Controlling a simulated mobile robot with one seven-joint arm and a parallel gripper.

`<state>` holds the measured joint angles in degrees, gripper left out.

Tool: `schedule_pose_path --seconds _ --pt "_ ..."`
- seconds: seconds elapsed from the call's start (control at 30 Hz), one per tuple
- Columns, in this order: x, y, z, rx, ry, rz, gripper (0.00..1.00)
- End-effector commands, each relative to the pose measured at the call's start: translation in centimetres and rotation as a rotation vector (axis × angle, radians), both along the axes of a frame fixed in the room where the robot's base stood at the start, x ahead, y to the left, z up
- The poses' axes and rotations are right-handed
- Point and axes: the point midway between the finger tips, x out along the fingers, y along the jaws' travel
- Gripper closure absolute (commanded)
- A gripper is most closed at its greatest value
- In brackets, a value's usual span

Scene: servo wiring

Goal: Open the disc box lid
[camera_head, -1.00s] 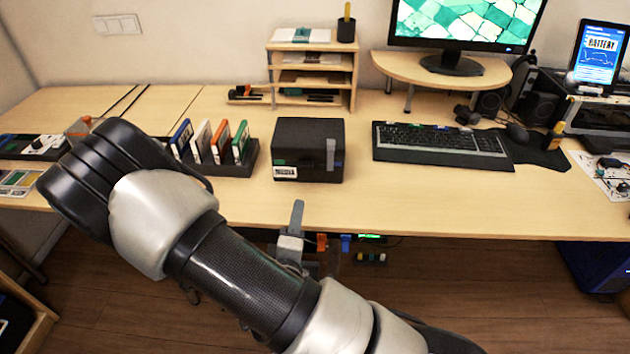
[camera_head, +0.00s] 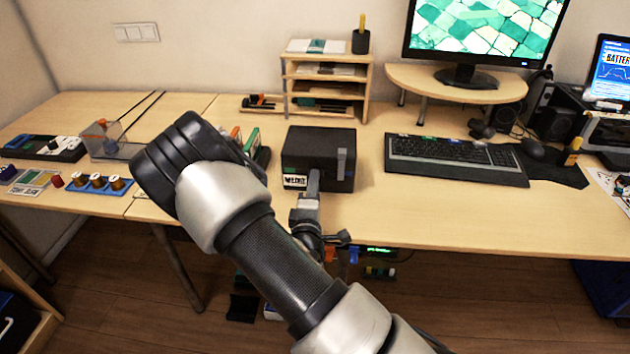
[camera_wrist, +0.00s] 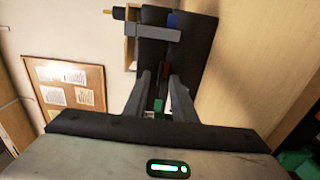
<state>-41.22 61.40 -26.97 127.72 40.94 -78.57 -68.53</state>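The disc box (camera_head: 305,147) is black, with a white label on its front left and a grey upright bar (camera_head: 341,164) at its front right. Its lid looks shut. My gripper (camera_head: 314,178) is in front of the box, close to the label and left of the bar; I cannot tell whether it touches the box. In the wrist view the two fingers of my gripper (camera_wrist: 161,82) stand apart with nothing held between them. The dark box (camera_wrist: 187,65) is beyond the fingertips, and its grey bar (camera_wrist: 152,33) lies across the view above them.
A disc rack, partly hidden by my arm, stands left of the box. A wooden shelf (camera_head: 290,87) is behind it. The keyboard (camera_head: 455,160) lies to the right. Several spools (camera_head: 97,181) sit at the left. Bare desk (camera_head: 400,215) lies front right of the box.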

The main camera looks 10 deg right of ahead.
Motion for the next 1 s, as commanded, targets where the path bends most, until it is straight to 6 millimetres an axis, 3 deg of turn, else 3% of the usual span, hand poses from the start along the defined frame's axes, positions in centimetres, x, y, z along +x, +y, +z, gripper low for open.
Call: schedule_pose_path --seconds 0.2,0.53,0.7,1.0 --pt "2.1 -0.7 0.0 0.001 0.000 -0.001 0.76" --pt "2.5 -0.8 0.0 0.001 0.000 -0.001 0.76" --pt "2.5 -0.7 0.0 0.001 0.000 0.000 1.00" --pt "2.5 -0.7 0.0 0.001 0.000 0.000 1.00"
